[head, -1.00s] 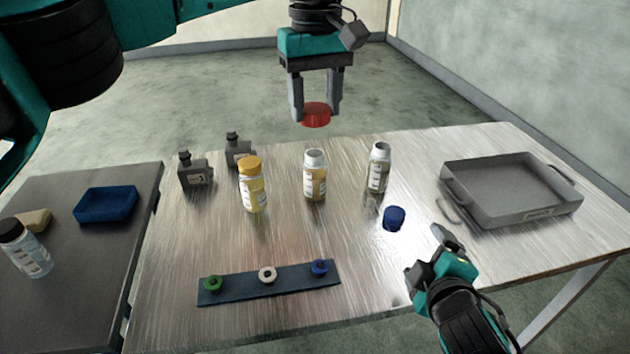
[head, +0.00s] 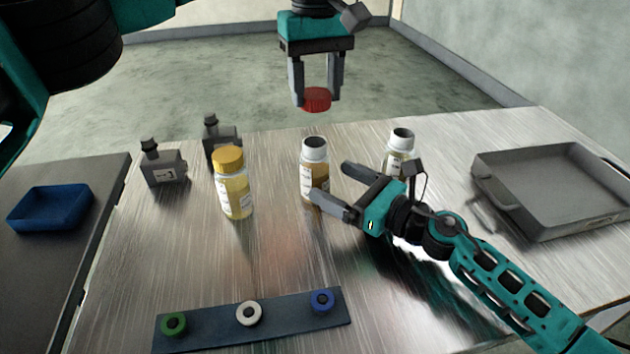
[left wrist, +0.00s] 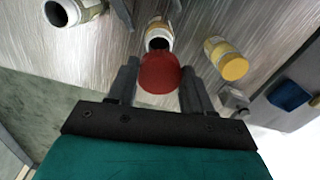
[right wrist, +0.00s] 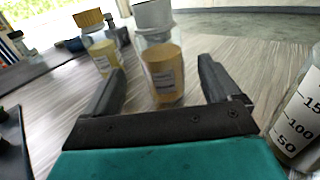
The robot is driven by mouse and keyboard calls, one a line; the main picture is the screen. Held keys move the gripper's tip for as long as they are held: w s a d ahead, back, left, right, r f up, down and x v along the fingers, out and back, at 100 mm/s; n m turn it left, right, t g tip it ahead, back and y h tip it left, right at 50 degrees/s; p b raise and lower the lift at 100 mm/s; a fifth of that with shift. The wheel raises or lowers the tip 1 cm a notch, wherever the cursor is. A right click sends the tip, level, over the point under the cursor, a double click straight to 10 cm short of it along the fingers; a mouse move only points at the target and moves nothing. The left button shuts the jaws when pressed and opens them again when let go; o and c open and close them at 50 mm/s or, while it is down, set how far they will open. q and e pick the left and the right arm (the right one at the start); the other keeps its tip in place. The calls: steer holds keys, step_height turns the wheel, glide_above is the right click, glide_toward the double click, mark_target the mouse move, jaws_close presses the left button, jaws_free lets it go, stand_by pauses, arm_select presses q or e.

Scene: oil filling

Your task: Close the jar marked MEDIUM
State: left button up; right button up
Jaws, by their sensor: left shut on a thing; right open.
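My left gripper (head: 316,92) is shut on a red lid (head: 317,99), held in the air above and behind the open middle jar. The red lid also shows in the left wrist view (left wrist: 159,73). The middle jar (head: 313,175) has a white rim, amber contents and no lid. My right gripper (head: 345,190) is open, its fingers pointing at the middle jar from the right; the jar stands ahead between the fingers in the right wrist view (right wrist: 163,75). Another open jar (head: 400,145) stands to the right, partly hidden by my right gripper. I cannot read MEDIUM on any label.
A jar with a yellow lid (head: 232,185) stands left. Two dark bottles (head: 163,168) are behind it. A strip (head: 200,328) with green, white and blue rings lies in front. A grey tray (head: 545,225) is at right; a blue tray (head: 48,222) sits on the left table.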

arm_select(q)
steer(key=shift+w+f, duration=0.2)
steer(key=shift+f, duration=0.15)
arm_select(e)
steer(key=shift+w+f, duration=0.15)
steer(key=shift+f, duration=0.2)
arm_select(q)
steer(key=shift+s+r, duration=0.1)
steer(key=shift+r, duration=0.05)
arm_select(e)
steer(key=shift+r, duration=0.15)
steer(key=shift+x, duration=3.8)
steer(key=c, duration=1.5)
arm_select(q)
glide_above(316, 143)
steer(key=shift+f, duration=2.55)
